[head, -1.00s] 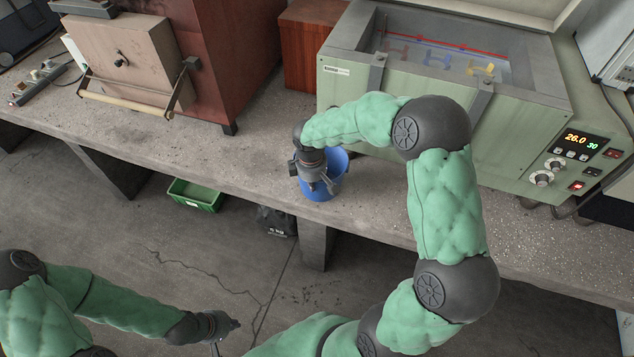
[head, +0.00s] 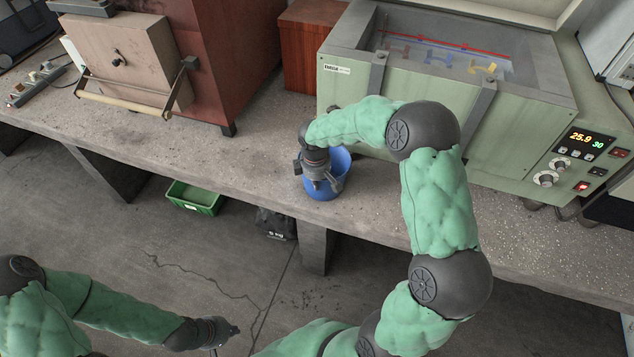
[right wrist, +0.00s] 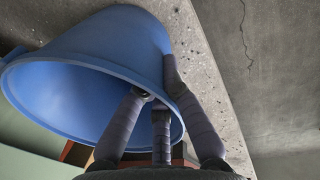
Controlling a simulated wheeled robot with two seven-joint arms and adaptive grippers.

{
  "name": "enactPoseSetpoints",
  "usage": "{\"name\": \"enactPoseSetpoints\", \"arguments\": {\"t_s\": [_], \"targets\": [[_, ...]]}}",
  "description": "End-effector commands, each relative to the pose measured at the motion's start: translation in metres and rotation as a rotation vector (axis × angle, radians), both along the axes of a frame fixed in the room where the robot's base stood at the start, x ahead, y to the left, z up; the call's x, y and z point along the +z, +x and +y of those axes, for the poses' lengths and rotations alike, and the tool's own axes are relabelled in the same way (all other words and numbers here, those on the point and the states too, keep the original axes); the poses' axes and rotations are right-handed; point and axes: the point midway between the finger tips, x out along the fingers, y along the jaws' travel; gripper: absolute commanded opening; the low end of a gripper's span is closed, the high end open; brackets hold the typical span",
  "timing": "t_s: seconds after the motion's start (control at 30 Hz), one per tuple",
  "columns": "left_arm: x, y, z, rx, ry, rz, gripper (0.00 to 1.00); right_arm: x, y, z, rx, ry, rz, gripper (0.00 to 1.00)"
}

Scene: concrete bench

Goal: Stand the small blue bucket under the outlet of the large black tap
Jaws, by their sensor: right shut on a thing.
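The small blue bucket (head: 341,165) is upright at the front of the bench, left of the green bath. It also fills the left of the right wrist view (right wrist: 95,45). My right gripper (head: 322,186) is shut on its rim, with fingers on both sides of the wall. I cannot tell whether its base touches the bench. A small dark piece (head: 333,109) at the bath's lower left may be the large black tap; my right arm hides most of that area, and no outlet is clear. My left gripper (head: 228,339) is open and empty, low over the floor.
The green bath (head: 400,100) with a lit display stands on the concrete bench (head: 230,160). A red-brown furnace (head: 225,60) and a wooden box (head: 301,50) are to its left. A green crate (head: 195,198) is on the floor. The bench left of the bucket is clear.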

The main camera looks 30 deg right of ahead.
Motion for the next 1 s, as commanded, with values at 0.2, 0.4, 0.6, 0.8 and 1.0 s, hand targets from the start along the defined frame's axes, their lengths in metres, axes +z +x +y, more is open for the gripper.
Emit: {"name": "enactPoseSetpoints", "arguments": {"t_s": [0.2,0.4,0.6,0.8,1.0], "targets": [[-0.001,0.000,0.000,0.000,0.000,0.000,0.00,-0.003,-0.001,0.000,0.000,0.000,0.001,0.30],[-0.001,0.000,0.000,0.000,0.000,0.000,0.00,-0.003,0.000,0.000,0.000,0.000,0.001,0.30],[0.003,0.000,0.000,0.000,0.000,0.000,0.00,0.006,0.000,0.000,0.000,0.000,0.000,0.30],[0.015,0.000,0.000,0.000,0.000,0.000,0.00,0.040,-0.002,0.003,0.002,-0.001,-0.003,0.30],[0.028,0.000,0.000,0.000,0.000,0.000,0.00,0.081,-0.005,0.006,0.000,0.000,-0.001,0.30]]}}
